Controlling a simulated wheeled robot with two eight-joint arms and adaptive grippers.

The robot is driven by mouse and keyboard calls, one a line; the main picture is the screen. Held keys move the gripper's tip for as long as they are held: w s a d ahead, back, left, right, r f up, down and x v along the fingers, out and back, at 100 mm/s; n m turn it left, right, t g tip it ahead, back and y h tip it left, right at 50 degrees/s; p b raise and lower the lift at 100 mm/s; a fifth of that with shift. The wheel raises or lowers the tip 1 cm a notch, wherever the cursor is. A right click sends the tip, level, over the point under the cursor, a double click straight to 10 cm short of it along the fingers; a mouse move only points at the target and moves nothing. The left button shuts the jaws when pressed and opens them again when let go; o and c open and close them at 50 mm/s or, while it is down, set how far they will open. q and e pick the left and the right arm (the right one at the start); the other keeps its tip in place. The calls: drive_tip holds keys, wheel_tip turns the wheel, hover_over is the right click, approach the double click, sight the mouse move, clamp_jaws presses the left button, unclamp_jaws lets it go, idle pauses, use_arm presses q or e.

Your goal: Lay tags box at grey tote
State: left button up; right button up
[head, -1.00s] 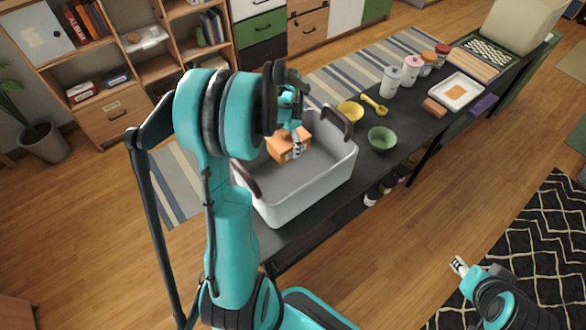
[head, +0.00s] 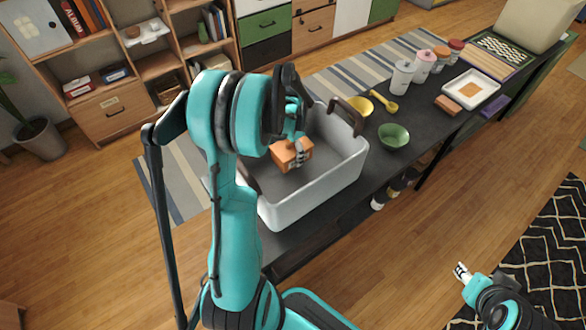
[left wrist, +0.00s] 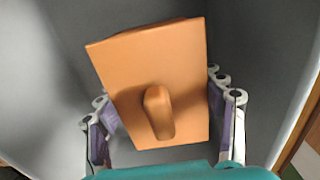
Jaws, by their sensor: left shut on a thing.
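The tags box is an orange box (head: 290,155) inside the grey tote (head: 318,195), in the head view. My left gripper (head: 300,150) reaches down into the tote and is shut on the box. In the left wrist view the orange box (left wrist: 155,80) has a raised knob on its top face and sits between the two fingers (left wrist: 165,125), with the tote's grey inside behind it. I cannot tell whether the box touches the tote floor. My right gripper (head: 462,272) is at the lower right over the wooden floor, away from the table; its finger gap is too small to judge.
The tote stands on a dark table (head: 345,190) with dark handles on its ends. A green bowl (head: 394,137), a yellow bowl (head: 361,105) and a yellow spoon (head: 384,102) lie close to its right. Canisters (head: 402,78) and a white tray (head: 470,90) stand farther along.

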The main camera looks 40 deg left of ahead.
use_arm(q)
wheel_tip(320, 180, down, 6)
drive_tip(key=shift+b, duration=1.05)
drive_tip(key=shift+r, duration=0.1)
drive_tip(key=shift+f, duration=0.2)
drive_tip(key=o, duration=1.1)
drive_tip(key=shift+o, duration=0.2)
drive_tip(key=shift+r, duration=0.2)
